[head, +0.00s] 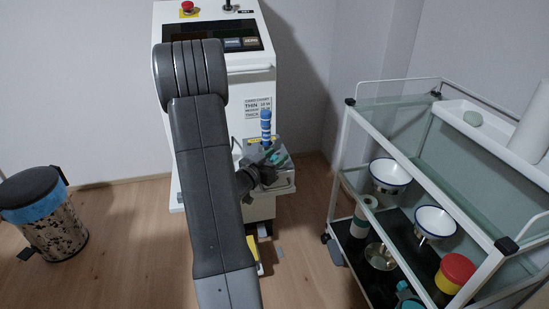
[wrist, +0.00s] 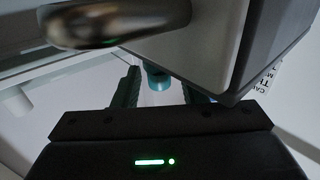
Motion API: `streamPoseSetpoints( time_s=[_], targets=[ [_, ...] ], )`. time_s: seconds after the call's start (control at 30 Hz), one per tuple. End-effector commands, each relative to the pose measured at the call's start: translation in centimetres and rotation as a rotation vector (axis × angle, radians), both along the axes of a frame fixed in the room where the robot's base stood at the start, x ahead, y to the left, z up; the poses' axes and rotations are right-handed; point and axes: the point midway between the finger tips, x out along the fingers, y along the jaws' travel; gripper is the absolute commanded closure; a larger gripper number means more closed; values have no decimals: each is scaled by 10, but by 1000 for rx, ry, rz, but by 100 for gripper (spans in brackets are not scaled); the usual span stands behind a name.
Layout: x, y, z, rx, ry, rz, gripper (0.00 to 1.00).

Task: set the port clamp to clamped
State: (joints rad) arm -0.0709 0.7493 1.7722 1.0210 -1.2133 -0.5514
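A white machine (head: 250,88) stands against the wall. A grey unit (head: 270,142) on its front carries an upright blue ribbed part (head: 265,128) and a teal part (head: 280,159). My gripper (head: 262,172) is right at the front of this unit, partly covering it. In the wrist view my gripper (wrist: 162,90) is open, with a teal cylindrical piece (wrist: 157,78) between and beyond its fingers and gaps on both sides. A grey housing (wrist: 205,45) hangs close above. Which part is the port clamp, and how it is set, I cannot tell.
A blurred metal bar (wrist: 115,22) lies close in the wrist view. A glass-shelved trolley (head: 420,170) with bowls and containers stands at right. A speckled bin (head: 45,212) stands at left. A yellow object (head: 255,250) lies low before the machine. Open floor lies between machine and trolley.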

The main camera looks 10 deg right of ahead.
Motion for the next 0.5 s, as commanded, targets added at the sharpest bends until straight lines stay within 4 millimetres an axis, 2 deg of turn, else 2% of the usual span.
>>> streamPoseSetpoints(
  time_s=[0.03, 0.2, 0.5],
  targets=[
    [0, 0, 0, 0, 0, 0, 65],
    [0, 0, 0, 0, 0, 0, 99],
    [0, -4, -2, -1, -4, 55, 100]
  ],
)
